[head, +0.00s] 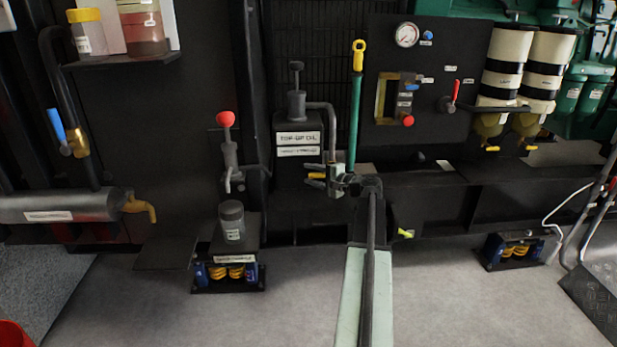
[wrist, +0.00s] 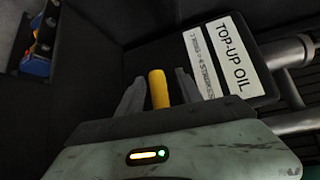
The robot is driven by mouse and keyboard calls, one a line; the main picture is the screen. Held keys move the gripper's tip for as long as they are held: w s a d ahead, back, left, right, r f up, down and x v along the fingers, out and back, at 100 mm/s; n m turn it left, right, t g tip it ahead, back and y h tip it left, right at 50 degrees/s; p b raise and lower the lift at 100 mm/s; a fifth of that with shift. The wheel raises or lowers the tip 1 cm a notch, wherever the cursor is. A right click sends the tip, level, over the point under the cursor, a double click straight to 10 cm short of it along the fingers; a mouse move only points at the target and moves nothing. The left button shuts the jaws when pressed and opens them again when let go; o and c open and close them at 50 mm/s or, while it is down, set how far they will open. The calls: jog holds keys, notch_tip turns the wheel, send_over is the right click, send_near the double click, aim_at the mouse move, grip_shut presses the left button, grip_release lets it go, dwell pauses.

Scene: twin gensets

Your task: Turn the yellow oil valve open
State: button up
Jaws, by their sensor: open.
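A yellow valve handle (wrist: 159,88) stands between the two fingers of my gripper (wrist: 158,92) in the wrist view. Dark gaps show on both sides of it, so the fingers look apart from it. My gripper is open. In the head view my gripper (head: 318,178) points left, just below the top-up oil unit (head: 298,120), with the yellow handle (head: 316,176) at its fingertips. The valve's body and the handle's lower end are hidden by my gripper.
A grey pipe (head: 333,130) and a green rod with a yellow top (head: 354,115) stand close to my gripper. To the left are a red-knobbed hand pump (head: 229,150) and a tank with a yellow tap (head: 140,206). The floor in front (head: 300,290) is mostly clear.

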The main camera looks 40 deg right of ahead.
jog(key=shift+w, duration=0.1)
grip_shut()
dwell(1.3)
